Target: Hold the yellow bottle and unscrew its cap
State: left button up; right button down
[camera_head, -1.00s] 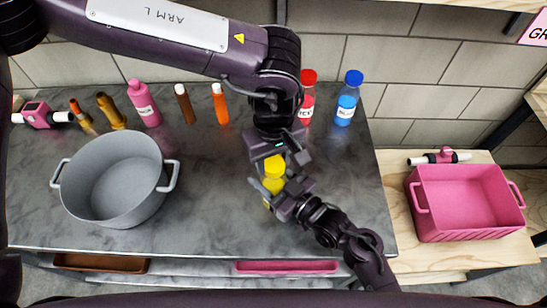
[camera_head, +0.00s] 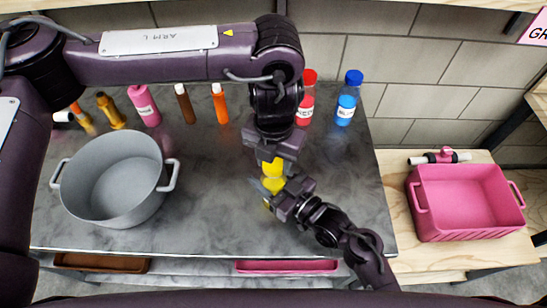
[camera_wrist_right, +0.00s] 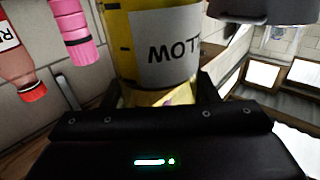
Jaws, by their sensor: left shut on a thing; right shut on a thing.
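The yellow bottle (camera_head: 267,204) stands at the table's front middle, mostly hidden by my grippers. In the right wrist view its yellow body (camera_wrist_right: 117,40) with a white label fills the top middle. My right gripper (camera_head: 274,189) is shut on the body from the front right; its fingers (camera_wrist_right: 157,95) flank the bottle in the wrist view. The yellow cap (camera_head: 273,170) shows just above. My left gripper (camera_head: 273,160) points down from above and is shut on the cap. I cannot tell whether the cap is loose from the neck.
A grey pot (camera_head: 115,185) stands on the left. A red-capped bottle (camera_head: 306,100) and a blue bottle (camera_head: 345,103) stand behind right; a pink bottle (camera_head: 146,105), brown bottle (camera_head: 185,104) and orange bottle (camera_head: 220,103) stand at the back. A pink bin (camera_head: 465,203) is on the right side table.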

pick_arm(q)
jog(key=n, duration=0.6)
jog(key=shift+n, duration=0.4)
jog(key=n, duration=0.6)
jog(key=shift+n, duration=0.3)
jog(key=n, duration=0.6)
jog(key=shift+n, duration=0.3)
jog(key=n, duration=0.7)
jog(key=shift+w+r, duration=0.1)
jog(key=shift+r, duration=0.15)
jog(key=shift+r, duration=0.9)
